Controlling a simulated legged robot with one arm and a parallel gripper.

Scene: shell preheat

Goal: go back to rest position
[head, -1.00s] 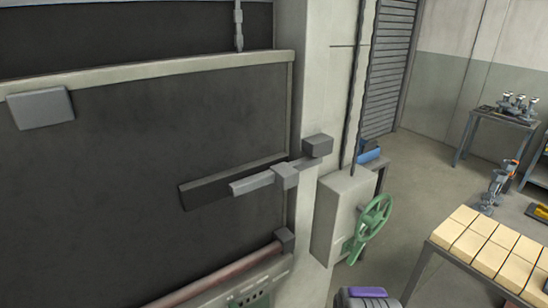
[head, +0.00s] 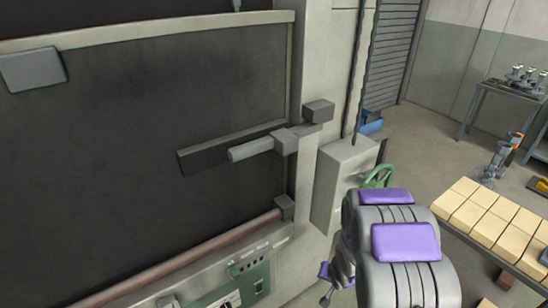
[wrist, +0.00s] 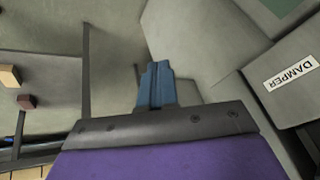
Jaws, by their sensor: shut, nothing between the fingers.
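My gripper (wrist: 157,85) shows in the wrist view as two blue fingers pressed together at the upper middle. They are shut with nothing between them. The fingers point at bare grey surfaces and touch nothing that I can see. In the head view my purple and grey arm rises at the lower right, in front of the green handwheel (head: 379,176) and partly hiding it. The fingers cannot be made out clearly there.
A big dark furnace door (head: 130,110) with a latch bar (head: 255,149) fills the left. A grey box (head: 342,185) stands beside my arm. A table of pale blocks (head: 485,215) is at right. A DAMPER label (wrist: 291,73) shows close by in the wrist view.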

